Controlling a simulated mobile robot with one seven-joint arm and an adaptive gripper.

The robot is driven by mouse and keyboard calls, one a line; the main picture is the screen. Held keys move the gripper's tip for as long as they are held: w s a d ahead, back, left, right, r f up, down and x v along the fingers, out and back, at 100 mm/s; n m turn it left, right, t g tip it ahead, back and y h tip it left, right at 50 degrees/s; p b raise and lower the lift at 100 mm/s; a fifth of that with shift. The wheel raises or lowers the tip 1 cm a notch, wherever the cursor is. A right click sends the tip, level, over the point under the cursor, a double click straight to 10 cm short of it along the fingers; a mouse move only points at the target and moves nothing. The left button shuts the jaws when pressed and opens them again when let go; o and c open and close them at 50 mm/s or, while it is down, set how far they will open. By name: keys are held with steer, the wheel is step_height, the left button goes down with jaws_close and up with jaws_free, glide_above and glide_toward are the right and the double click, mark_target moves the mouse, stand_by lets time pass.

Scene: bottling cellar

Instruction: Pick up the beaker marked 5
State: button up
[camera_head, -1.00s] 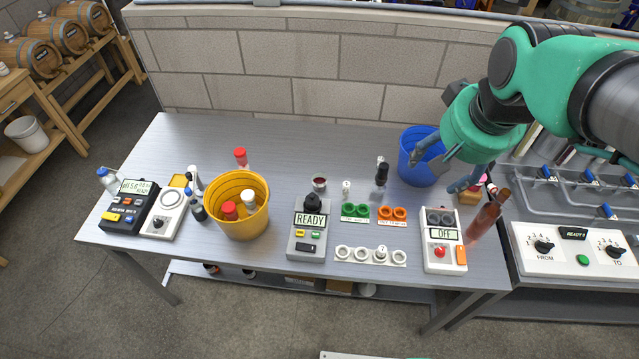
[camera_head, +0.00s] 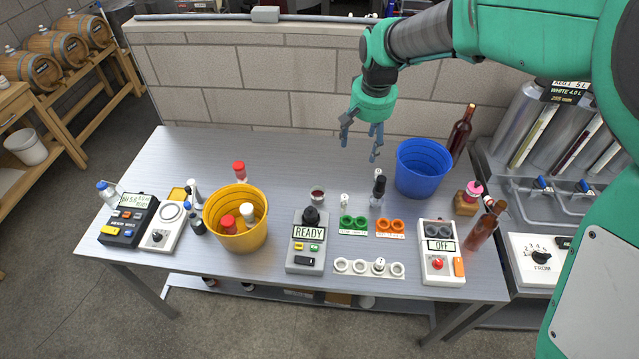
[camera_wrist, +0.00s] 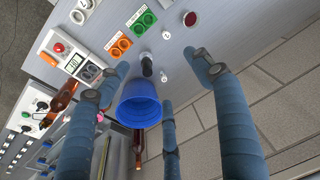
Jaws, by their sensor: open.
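My gripper (camera_head: 360,145) is open and empty, held high above the back of the table, left of the blue bucket. Its blue-grey fingers also spread in the wrist view (camera_wrist: 150,88). A small clear beaker with dark red liquid (camera_head: 317,194) stands on the table behind the grey READY device, to the left of and below my gripper. It also shows at the top of the wrist view (camera_wrist: 190,19). I cannot read any number on it, so I cannot tell whether it is the beaker marked 5.
A blue bucket (camera_head: 423,168), a dark-topped bottle (camera_head: 378,190) and a small white-capped vial (camera_head: 344,200) stand nearby. Green (camera_head: 353,223) and orange (camera_head: 390,225) holders lie in front. A yellow bucket (camera_head: 236,218) stands left. The table's back middle is clear; a brick wall rises behind.

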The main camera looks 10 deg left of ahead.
steer(key=w+a+f+g, duration=0.1)
steer(key=w+a+f, duration=0.55)
steer(key=f, duration=0.45)
steer(key=g, duration=0.1)
glide_above(318, 193)
steer(key=s, duration=0.2)
step_height(318, 193, down, 10)
steer(key=shift+s+f+h+p, duration=0.1)
steer(key=shift+s+h+p, duration=0.15)
steer(key=shift+p, duration=0.2)
steer(key=shift+f, duration=0.1)
steer(key=shift+f+b, duration=0.35)
steer(key=shift+f, duration=3.8)
steer(key=shift+f, duration=0.1)
steer(key=shift+f+b, duration=0.35)
steer(key=shift+f, duration=2.15)
